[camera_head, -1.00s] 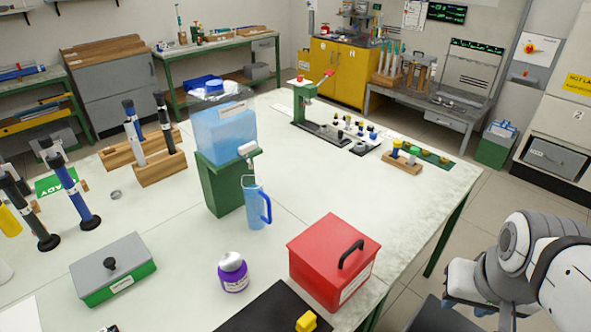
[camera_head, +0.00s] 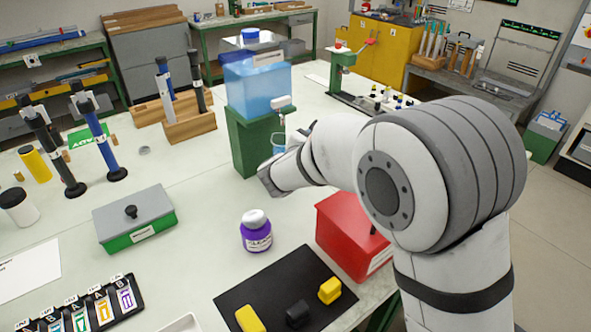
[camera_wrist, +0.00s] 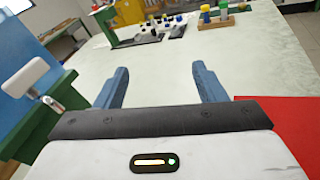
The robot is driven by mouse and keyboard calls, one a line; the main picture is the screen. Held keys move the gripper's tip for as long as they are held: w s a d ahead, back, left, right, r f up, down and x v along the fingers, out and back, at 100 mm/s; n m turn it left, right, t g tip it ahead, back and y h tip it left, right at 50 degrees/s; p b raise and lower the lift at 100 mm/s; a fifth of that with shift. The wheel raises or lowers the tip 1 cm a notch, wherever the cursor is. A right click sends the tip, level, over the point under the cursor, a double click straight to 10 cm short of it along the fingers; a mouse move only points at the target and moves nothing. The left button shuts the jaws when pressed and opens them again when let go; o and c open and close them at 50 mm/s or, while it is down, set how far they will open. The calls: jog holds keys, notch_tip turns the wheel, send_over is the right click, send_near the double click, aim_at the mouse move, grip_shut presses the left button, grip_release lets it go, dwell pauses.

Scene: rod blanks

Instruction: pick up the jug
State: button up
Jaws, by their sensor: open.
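The blue jug (camera_head: 279,141) stands under the tap of the water dispenser (camera_head: 257,85). Only a small upper part of it shows in the head view, as my arm covers the rest. My gripper (camera_wrist: 160,80) is open, with two blue fingers apart and only bare table seen between them. In the head view my gripper is at the near side of the jug; whether it touches the jug I cannot tell. In the wrist view I cannot make out the jug; the dispenser tap (camera_wrist: 32,80) is at the left.
The red box (camera_head: 345,235) stands close to my arm on the right. A purple jar (camera_head: 256,232) and a green box with a grey lid (camera_head: 135,220) stand in front. A black mat (camera_head: 272,297) holds yellow and black pieces.

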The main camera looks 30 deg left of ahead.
jog(key=s+a+f+n+t+y, duration=0.1)
jog(key=s+a+f+n+y, duration=0.15)
jog(key=a, duration=0.35)
jog(key=s+a+f+n+y, duration=0.1)
jog(key=a+n+y, duration=0.1)
jog(key=a+n, duration=0.35)
notch_tip(320, 180, down, 7)
jog(key=a+m, duration=0.2)
jog(key=w+a, duration=0.1)
jog(key=w, duration=0.6)
jog(key=shift+f+p, duration=0.3)
jog(key=shift+y, duration=0.25)
jog(key=shift+c, duration=0.4)
jog(key=c, duration=0.9)
